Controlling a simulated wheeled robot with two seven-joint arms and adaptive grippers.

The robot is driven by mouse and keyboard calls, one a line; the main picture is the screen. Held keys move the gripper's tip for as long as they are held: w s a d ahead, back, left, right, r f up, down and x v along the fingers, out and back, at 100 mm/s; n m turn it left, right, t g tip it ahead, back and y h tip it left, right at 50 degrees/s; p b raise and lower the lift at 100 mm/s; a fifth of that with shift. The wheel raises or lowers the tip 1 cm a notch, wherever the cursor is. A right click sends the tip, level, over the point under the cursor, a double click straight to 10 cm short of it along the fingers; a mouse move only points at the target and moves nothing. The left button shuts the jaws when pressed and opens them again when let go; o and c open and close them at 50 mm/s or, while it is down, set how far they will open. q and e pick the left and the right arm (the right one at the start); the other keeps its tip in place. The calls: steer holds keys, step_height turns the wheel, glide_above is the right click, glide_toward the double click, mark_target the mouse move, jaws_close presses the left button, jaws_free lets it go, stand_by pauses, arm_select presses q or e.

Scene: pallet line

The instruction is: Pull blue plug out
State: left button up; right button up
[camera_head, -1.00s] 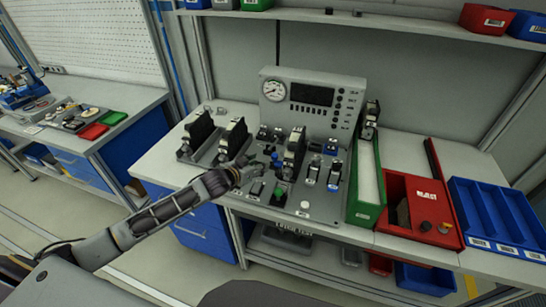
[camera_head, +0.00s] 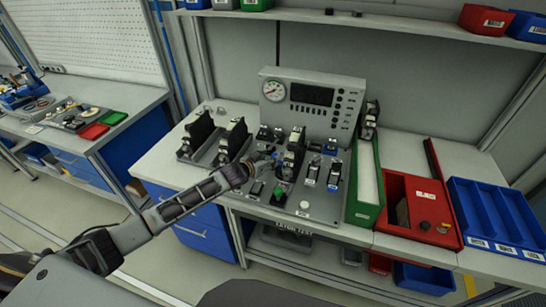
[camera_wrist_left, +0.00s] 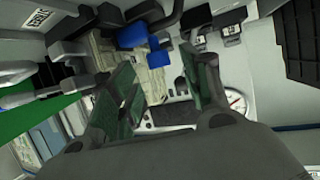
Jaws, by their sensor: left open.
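My left gripper (camera_head: 264,161) is over the test panel (camera_head: 230,172), left of the tall black-and-metal unit in its middle. In the left wrist view, its two dark green-padded fingers (camera_wrist_left: 165,92) stand apart with nothing clearly held. A blue plug-like block (camera_wrist_left: 131,36) shows beyond the fingertips, towards the top left. A smaller blue piece (camera_wrist_left: 180,84) shows between the fingers, nearer the right one. Whether the fingers touch anything is unclear.
A gauge-and-display box (camera_head: 312,95) stands behind the panel. Tall black units (camera_head: 232,140) flank the gripper. Green (camera_head: 365,185), red (camera_head: 418,208) and blue (camera_head: 497,215) bins stand to the right. A shelf (camera_head: 390,20) hangs above; open space lies in front.

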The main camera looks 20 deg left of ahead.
arm_select(q)
steer(key=shift+x, duration=1.85)
jaws_close()
